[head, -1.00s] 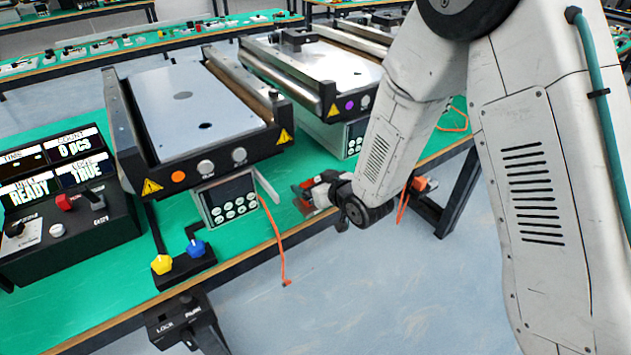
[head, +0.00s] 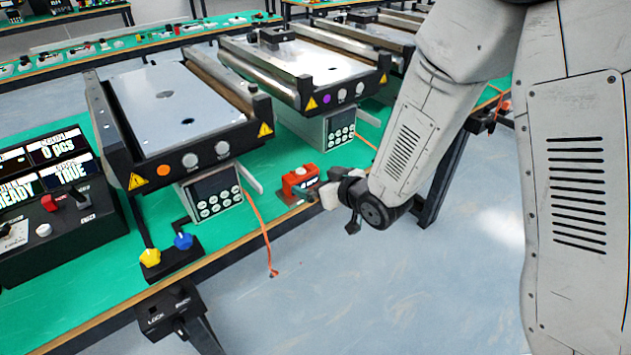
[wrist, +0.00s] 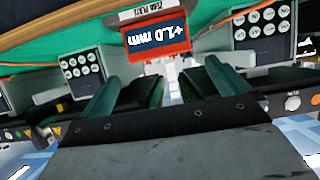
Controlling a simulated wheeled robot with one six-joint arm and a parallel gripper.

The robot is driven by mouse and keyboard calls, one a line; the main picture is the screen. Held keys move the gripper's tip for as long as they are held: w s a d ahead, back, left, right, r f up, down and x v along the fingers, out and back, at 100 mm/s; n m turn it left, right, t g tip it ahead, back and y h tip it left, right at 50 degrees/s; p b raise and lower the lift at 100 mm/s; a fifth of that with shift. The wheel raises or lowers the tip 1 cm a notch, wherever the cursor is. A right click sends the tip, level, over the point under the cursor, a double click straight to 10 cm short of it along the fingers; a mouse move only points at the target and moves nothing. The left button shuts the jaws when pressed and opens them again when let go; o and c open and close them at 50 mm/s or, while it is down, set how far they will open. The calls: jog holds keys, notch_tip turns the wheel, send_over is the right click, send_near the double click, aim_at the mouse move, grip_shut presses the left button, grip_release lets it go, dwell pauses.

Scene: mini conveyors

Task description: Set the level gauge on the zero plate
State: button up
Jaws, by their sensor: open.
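The level gauge (head: 300,179) is a small red-orange box at the bench's front edge. In the wrist view it shows beyond the fingers, and its display (wrist: 154,36) reads +1.0 mm. A ZERO PLATE label (wrist: 147,11) is just behind it. In the head view a flat grey plate (head: 284,196) shows by the gauge's foot; whether the gauge rests fully on it is unclear. My gripper (head: 312,192) is open, close in front of the gauge, with its green-padded fingers (wrist: 165,88) apart. A pale part below the display shows between them, and the gauge's underside is hidden.
Two conveyors (head: 182,148) (head: 313,70) stand behind on the green bench (head: 90,310), with keypad boxes (head: 213,193) at their fronts. An orange cable (head: 262,235) hangs over the edge. A black control console (head: 60,195) is at left. The blue floor in front is clear.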

jog(key=s+d+r+m+g+h, duration=0.2)
jog(key=s+d+r+h, duration=0.25)
jog(key=d+r, duration=0.35)
jog(key=s+d+r+m+g+h, duration=0.25)
jog(key=s+d+r, duration=0.25)
jog(key=d, duration=0.6)
jog(key=s+d+r+m+g, duration=0.1)
jog(key=s+d+r+g, duration=0.1)
jog(key=s, duration=0.9)
jog(key=s+d+r+m+g, duration=0.1)
jog(key=s+r, duration=0.4)
jog(key=s, duration=0.6)
jog(key=shift+s+d+m+g+h, duration=0.25)
jog(key=shift+d+m+g+h, duration=0.15)
jog(key=shift+d+g, duration=0.6)
